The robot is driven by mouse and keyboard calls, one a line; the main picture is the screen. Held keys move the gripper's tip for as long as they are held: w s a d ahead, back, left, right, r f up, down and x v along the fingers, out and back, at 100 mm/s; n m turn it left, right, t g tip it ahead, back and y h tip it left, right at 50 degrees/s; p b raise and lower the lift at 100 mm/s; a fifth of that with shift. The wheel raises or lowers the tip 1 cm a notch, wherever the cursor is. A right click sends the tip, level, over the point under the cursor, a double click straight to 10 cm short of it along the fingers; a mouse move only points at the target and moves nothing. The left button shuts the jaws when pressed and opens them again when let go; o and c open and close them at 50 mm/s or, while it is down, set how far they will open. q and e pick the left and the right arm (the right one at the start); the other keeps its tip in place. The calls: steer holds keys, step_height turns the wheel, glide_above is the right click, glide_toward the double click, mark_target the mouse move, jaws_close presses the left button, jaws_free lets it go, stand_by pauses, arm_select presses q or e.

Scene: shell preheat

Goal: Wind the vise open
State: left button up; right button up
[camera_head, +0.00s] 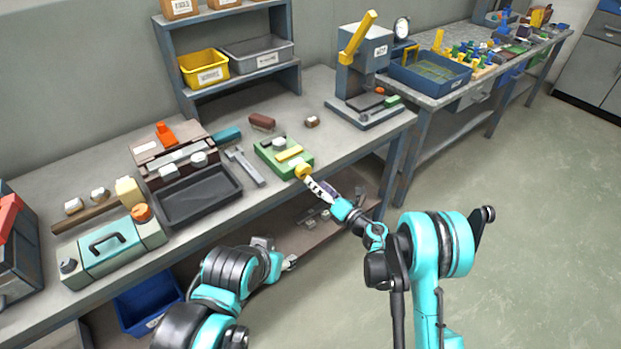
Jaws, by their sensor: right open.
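The vise (268,152) appears to be the small green fixture near the front edge of the workbench. It has light-coloured jaw blocks and a yellow bar (289,153) across its top. A round yellow knob (302,171) sits at its front right end, by the bench edge. My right gripper (311,182) reaches in from the lower right with its fingertips at the knob. It is open; whether the fingers touch the knob is too small to tell. My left gripper (291,262) is low in front of the bench, away from the vise, and its fingers are unclear.
A wrench-like tool (244,166) and a dark tray (199,197) lie left of the vise. A brown piece (262,121) lies behind it. A press with a yellow lever (357,38) stands at the right. A teal box with a handle (108,250) is at the left. Floor at right is clear.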

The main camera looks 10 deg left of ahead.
steer(key=v, duration=0.6)
steer(key=shift+s+d, duration=0.15)
steer(key=shift+d, duration=0.05)
